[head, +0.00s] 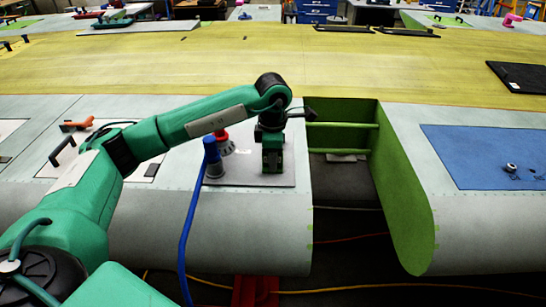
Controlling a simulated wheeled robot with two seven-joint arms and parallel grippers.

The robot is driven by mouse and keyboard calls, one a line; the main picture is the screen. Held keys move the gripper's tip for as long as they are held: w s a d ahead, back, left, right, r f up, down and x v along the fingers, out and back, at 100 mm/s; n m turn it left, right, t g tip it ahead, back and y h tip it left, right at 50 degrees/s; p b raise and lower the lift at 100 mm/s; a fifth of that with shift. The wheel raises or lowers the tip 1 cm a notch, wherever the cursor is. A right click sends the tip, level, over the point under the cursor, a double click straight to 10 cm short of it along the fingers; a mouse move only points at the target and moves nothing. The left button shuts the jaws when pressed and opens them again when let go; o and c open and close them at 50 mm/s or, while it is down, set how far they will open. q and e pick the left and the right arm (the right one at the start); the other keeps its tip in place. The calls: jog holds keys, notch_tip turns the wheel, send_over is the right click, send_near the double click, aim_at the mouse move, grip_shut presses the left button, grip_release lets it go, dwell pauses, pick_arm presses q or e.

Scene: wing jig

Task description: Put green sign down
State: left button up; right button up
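My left gripper (272,168) points down over a grey plate (250,180) on the wing, near the edge of the gap. Its green lower end sits close to or on the plate; I cannot tell if it touches. I cannot make out a separate green sign. The green at the gripper may be the gripper's own body or something it holds. The fingers are too small and dark to tell open from shut. My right gripper is not in view.
A blue tool (212,158) with a hose and a red-topped tool (223,144) stand just left of the gripper. An open green-walled bay (402,180) lies to the right. A blue mat (480,160) lies on the right wing section, and a black panel (520,76) lies behind it.

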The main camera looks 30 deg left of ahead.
pick_arm(q)
jog(key=shift+o, duration=0.2)
jog(key=shift+r, duration=0.15)
jog(key=shift+r+p, duration=0.15)
jog(key=shift+p, duration=0.15)
notch_tip(320, 180, up, 10)
jog(key=b, duration=0.3)
jog(key=shift+r+b, duration=0.2)
jog(key=shift+b, duration=0.15)
jog(key=shift+r, duration=0.7)
jog(key=shift+f, duration=0.1)
